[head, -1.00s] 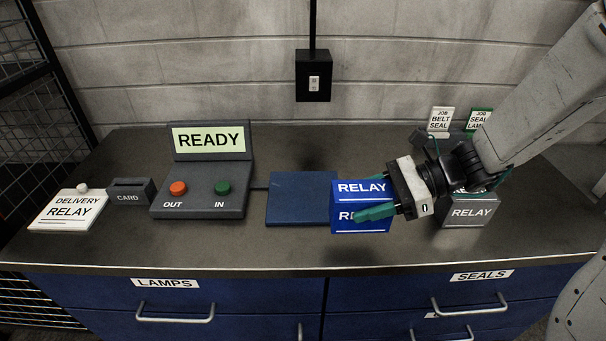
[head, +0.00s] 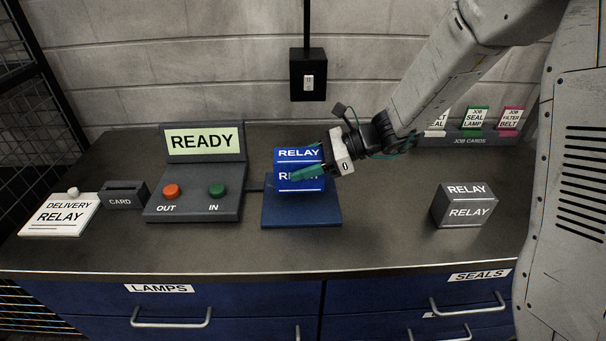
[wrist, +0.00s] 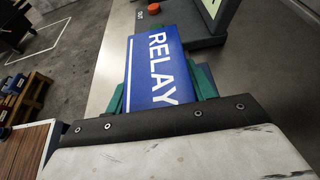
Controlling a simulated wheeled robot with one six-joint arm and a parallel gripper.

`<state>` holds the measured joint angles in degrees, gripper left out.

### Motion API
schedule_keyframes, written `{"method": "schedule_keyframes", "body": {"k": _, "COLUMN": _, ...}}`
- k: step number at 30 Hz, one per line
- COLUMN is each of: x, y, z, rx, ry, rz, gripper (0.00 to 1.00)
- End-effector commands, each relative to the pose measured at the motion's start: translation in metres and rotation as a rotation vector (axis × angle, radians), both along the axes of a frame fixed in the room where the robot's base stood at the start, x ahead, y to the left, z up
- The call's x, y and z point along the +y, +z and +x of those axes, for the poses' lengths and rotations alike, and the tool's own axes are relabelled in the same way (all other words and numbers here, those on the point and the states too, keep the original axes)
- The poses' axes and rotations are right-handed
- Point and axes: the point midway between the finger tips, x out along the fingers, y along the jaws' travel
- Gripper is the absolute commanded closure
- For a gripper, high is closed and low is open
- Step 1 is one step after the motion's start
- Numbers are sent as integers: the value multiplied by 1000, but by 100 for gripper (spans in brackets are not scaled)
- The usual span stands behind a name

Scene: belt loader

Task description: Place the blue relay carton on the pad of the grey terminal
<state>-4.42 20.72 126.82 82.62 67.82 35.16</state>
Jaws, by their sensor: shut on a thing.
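The blue relay carton (head: 299,158) is held in my gripper (head: 311,172), whose green fingers are shut on it. In the head view it is over the back part of the blue pad (head: 302,216); whether it touches the pad is hard to tell. The pad is joined by a short link to the grey terminal (head: 196,206), whose screen reads READY. The terminal has an orange OUT button (head: 172,191) and a green IN button (head: 217,190). In the wrist view the carton's RELAY top (wrist: 160,68) lies between the green fingers.
A grey RELAY carton (head: 465,207) stands to the right on the counter. A card reader (head: 124,195) and a white DELIVERY RELAY card (head: 60,214) are at left. The job cards holder (head: 474,139) is at back right. The counter between pad and grey carton is clear.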

Motion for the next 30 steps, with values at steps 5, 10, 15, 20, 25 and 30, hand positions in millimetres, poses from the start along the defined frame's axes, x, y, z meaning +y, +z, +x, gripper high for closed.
{"method": "schedule_keyframes", "body": {"k": 5, "x": 0, "y": -25, "z": -1, "rx": 7, "ry": -2, "rz": 0, "gripper": 72}}
{"method": "schedule_keyframes", "body": {"k": 10, "x": -1, "y": -32, "z": 0, "rx": 1, "ry": 0, "rz": 0, "gripper": 72}}
{"method": "schedule_keyframes", "body": {"k": 15, "x": -1, "y": -33, "z": -1, "rx": 1, "ry": 0, "rz": 0, "gripper": 72}}
{"method": "schedule_keyframes", "body": {"k": 20, "x": -1, "y": -36, "z": -1, "rx": 1, "ry": 0, "rz": 0, "gripper": 32}}
{"method": "schedule_keyframes", "body": {"k": 25, "x": -1, "y": -35, "z": -1, "rx": 1, "ry": 0, "rz": 0, "gripper": 24}}
{"method": "schedule_keyframes", "body": {"k": 30, "x": -1, "y": -34, "z": 0, "rx": 1, "ry": 0, "rz": 0, "gripper": 24}}
